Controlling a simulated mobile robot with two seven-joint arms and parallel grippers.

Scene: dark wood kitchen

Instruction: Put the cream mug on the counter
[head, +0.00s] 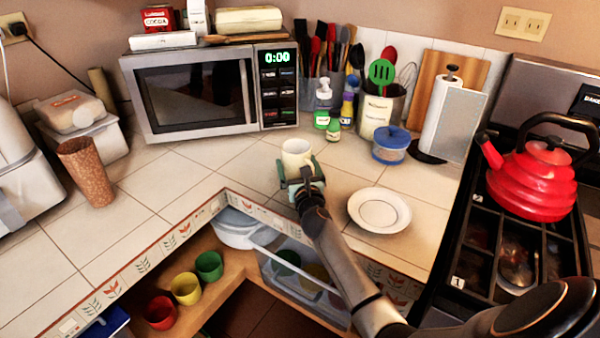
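The cream mug (297,153) is upright over the tiled counter (235,165), in front of the microwave's right end. My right gripper (303,174), on the arm that comes in from the lower right, is at the mug's near side and overlaps its lower part. The fingers are partly hidden, so I cannot tell whether they are closed on the mug. I also cannot tell whether the mug's base touches the tiles. My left gripper is not in view.
A red kettle (535,180) stands on the stove. Colored cups (185,288) and a clear bin (300,270) sit on the shelf below. Counter tiles left of the mug are clear.

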